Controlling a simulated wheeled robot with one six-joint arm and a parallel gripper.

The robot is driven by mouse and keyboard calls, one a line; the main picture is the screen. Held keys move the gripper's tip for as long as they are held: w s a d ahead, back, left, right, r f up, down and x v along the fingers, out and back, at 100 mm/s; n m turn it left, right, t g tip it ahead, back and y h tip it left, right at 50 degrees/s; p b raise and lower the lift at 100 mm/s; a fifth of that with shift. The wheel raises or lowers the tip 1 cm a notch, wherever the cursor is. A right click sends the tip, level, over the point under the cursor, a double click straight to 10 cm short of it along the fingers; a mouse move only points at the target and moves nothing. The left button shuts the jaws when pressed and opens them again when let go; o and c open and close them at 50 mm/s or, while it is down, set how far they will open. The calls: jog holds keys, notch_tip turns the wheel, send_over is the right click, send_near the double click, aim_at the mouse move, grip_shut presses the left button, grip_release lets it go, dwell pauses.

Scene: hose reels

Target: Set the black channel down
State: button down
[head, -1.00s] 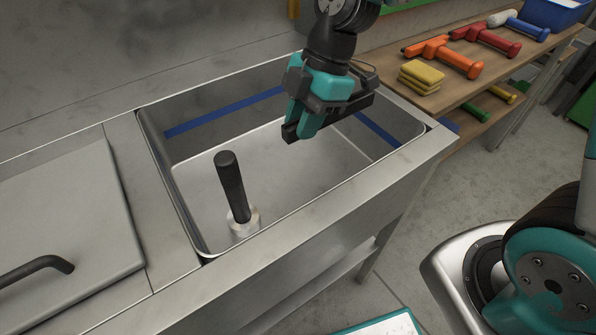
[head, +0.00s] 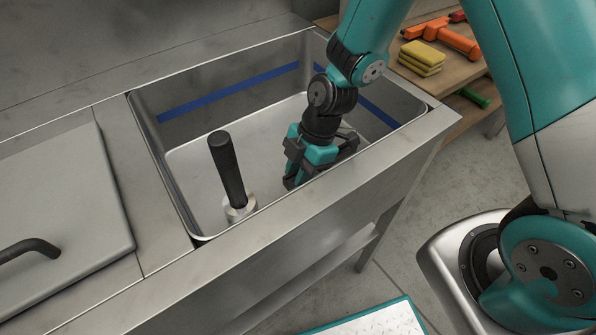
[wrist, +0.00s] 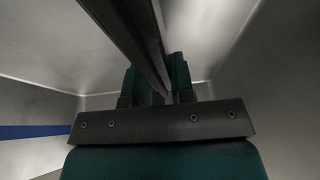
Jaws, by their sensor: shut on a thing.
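The black channel (head: 347,147) is a long dark bar held in my gripper (head: 308,170), inside the metal sink (head: 187,214). In the wrist view the channel (wrist: 135,38) runs from the top edge down between my teal fingers (wrist: 158,84). My gripper is shut on it and points down, low in the right part of the sink. The sink's front rim and the gripper hide part of the channel and the floor under it, so I cannot tell whether it touches the floor.
An upright black handle (head: 227,168) with a pale base (head: 240,208) stands in the sink, left of my gripper. A blue stripe (head: 230,91) runs along the sink walls. A grey lid (head: 62,200) lies to the left. Yellow sponges (head: 421,57) sit on the wooden shelf at right.

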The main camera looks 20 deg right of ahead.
jog(key=shift+f, duration=0.1)
jog(key=shift+f+b, duration=0.45)
jog(key=shift+f, duration=0.1)
jog(key=c, duration=1)
grip_release()
jog(key=p+v, duration=0.2)
jog(key=v, duration=1.1)
jog(key=shift+s+a+r+m+t, duration=0.25)
jog(key=shift+s+a+r+m, duration=0.1)
jog(key=shift+s+r+m, duration=2.25)
jog(key=shift+s+a+r+m+t, duration=0.2)
jog(key=shift+s+a+r+m, duration=0.2)
jog(key=shift+s+r+m, duration=2.2)
jog(key=shift+s+a+r+m+t, duration=0.25)
jog(key=shift+s+a+r+m, duration=0.1)
jog(key=shift+s+r+m, duration=2.25)
